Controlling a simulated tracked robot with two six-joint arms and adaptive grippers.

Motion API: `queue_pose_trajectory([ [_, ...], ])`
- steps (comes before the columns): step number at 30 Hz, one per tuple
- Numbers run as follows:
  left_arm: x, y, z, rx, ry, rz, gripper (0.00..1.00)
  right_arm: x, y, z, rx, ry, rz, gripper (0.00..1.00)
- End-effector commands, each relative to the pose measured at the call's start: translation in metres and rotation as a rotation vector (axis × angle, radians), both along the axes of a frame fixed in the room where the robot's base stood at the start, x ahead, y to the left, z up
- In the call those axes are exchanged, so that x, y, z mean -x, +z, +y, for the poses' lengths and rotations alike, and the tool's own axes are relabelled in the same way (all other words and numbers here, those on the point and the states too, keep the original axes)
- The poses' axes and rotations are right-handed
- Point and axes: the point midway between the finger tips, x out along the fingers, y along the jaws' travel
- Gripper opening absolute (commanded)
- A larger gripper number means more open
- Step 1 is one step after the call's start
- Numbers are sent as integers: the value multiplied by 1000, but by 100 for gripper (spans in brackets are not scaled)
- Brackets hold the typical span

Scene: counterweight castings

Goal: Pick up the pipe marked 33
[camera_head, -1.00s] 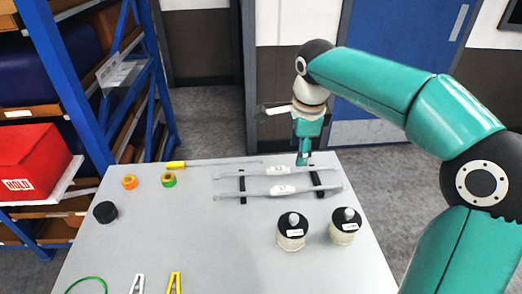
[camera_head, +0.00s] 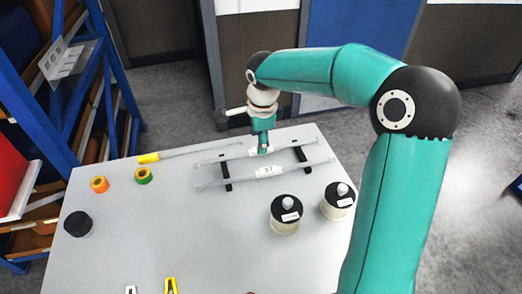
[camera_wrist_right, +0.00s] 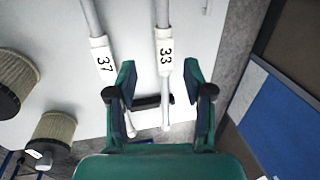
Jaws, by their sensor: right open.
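Two thin grey pipes lie side by side across two black rests on the table. In the wrist view, the pipe marked 33 (camera_wrist_right: 165,55) runs between the open fingers of my right gripper (camera_wrist_right: 159,82). The pipe marked 37 (camera_wrist_right: 102,58) is to its left, its end near the left finger. In the head view, my right gripper (camera_head: 263,150) points down at the middle of the back pipe (camera_head: 225,157) and hides part of its label. The front pipe (camera_head: 230,181) shows its 37 label. I cannot tell whether the fingers touch a pipe. My left gripper is not in view.
Two black-topped filters (camera_head: 286,222) (camera_head: 338,207) stand at the right of the table (camera_head: 180,230). Orange (camera_head: 99,184) and green (camera_head: 144,176) tape rolls, a black disc (camera_head: 78,224) and a yellow-handled rod (camera_head: 149,158) lie left.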

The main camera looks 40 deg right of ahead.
Motion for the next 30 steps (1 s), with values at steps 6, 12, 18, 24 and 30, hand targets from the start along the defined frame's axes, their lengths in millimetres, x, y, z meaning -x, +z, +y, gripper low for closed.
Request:
queue_pose_trajectory([
  [6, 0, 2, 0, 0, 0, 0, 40, -4, -12, 0, 0, 4, 2, 52],
  [12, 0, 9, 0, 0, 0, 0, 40, -13, -36, -4, -2, 5, 5, 52],
  [18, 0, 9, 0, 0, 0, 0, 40, -17, -56, -6, 0, 5, 2, 52],
  [24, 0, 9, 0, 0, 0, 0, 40, -18, -57, -6, 0, 5, -1, 52],
  [30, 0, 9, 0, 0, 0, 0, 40, -17, -57, -6, 0, 5, 0, 23],
])
